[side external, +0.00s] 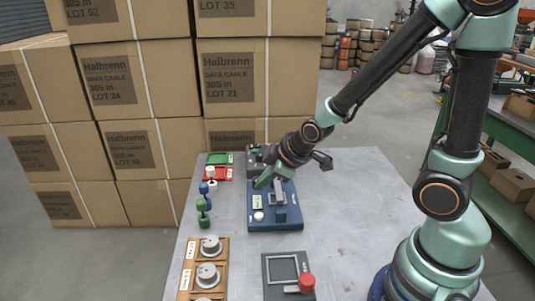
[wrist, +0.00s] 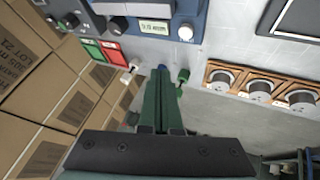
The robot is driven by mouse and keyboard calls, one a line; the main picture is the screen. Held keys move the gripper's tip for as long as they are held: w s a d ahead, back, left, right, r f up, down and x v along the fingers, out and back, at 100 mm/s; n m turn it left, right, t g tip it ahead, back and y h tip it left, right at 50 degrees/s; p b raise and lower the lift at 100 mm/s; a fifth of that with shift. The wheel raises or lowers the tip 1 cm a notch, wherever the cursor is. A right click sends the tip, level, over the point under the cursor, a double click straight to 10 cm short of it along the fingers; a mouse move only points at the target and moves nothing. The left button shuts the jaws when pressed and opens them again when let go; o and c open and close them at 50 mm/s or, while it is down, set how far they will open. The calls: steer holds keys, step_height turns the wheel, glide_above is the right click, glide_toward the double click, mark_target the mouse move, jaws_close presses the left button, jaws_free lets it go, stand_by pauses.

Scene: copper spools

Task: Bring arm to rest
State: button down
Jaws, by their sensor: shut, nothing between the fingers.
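The arm is bent, with the wrist above the table's far part. The blue machine, with a small display and a white knob, also shows at the top of the wrist view (wrist: 166,27). Whether the fingertips touch anything cannot be told.
Small blue, white and green pieces (side external: 204,204) stand left of the machine, near red and green trays (side external: 217,173). Stacked cartons (side external: 165,75) rise behind. The table's right (side external: 345,195) is clear.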

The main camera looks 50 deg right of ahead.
steer(key=s+d+r+m+g, duration=0.1)
steer(key=s+r+m, duration=0.6)
steer(key=r, duration=0.6)
steer(key=s, duration=0.2)
steer(key=shift+s+r+g, duration=0.2)
steer(key=shift+s+g, duration=0.1)
steer(key=shift+s, duration=0.05)
stand_by(0.7)
